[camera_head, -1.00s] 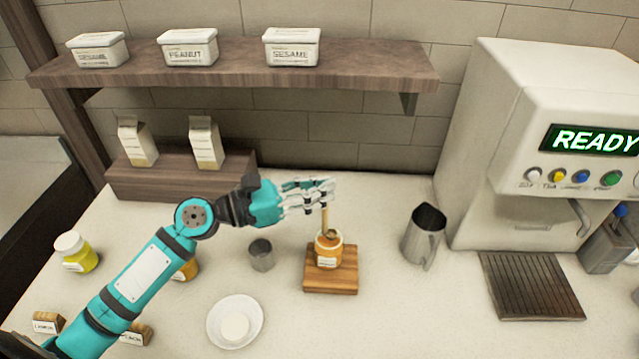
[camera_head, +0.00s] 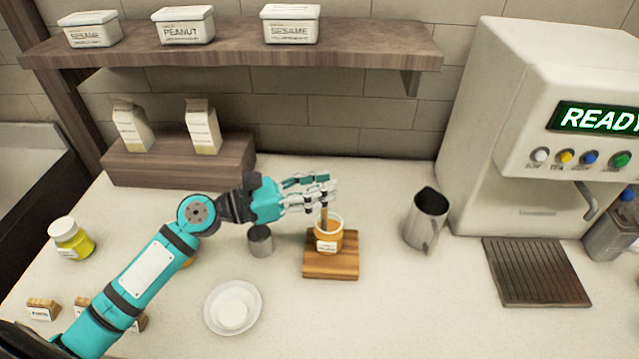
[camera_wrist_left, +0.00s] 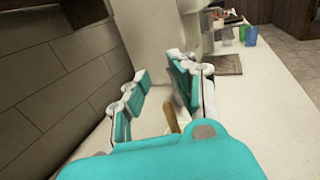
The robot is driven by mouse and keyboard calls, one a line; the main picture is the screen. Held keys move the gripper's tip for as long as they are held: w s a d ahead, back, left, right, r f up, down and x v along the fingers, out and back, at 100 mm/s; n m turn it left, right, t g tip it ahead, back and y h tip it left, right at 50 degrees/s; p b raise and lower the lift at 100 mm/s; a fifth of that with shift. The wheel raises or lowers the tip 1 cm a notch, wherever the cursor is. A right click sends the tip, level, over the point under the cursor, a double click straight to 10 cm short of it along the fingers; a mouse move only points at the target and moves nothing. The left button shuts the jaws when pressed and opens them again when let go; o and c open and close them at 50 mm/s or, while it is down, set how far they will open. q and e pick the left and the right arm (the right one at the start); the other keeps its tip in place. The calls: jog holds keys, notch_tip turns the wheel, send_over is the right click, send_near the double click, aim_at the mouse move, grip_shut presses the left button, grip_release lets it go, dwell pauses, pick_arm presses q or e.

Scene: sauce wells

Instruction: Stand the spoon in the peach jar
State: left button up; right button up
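The peach jar (camera_head: 329,240), a small glass jar with orange contents and a pale label, stands upright on a wooden board (camera_head: 330,268). The spoon (camera_head: 324,214) has a wooden handle; its lower end is inside the jar and hidden. My left gripper (camera_head: 327,187) is just above the jar, around the upper handle. In the left wrist view the fingers (camera_wrist_left: 158,85) are apart, with the spoon handle (camera_wrist_left: 171,115) between them, nearer the right finger. I see a gap beside the handle. My right gripper is not in view.
A metal cup (camera_head: 260,241) stands left of the board, and a metal pitcher (camera_head: 426,220) to its right. A white saucer (camera_head: 210,312) is in front. A yellow jar (camera_head: 71,238) stands far left. The coffee machine (camera_head: 490,130) is at right, a shelf (camera_head: 240,55) above.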

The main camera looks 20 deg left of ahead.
pick_arm(q)
jog(key=shift+o, duration=0.7)
jog(key=v, duration=1.2)
jog(key=shift+d, duration=0.1)
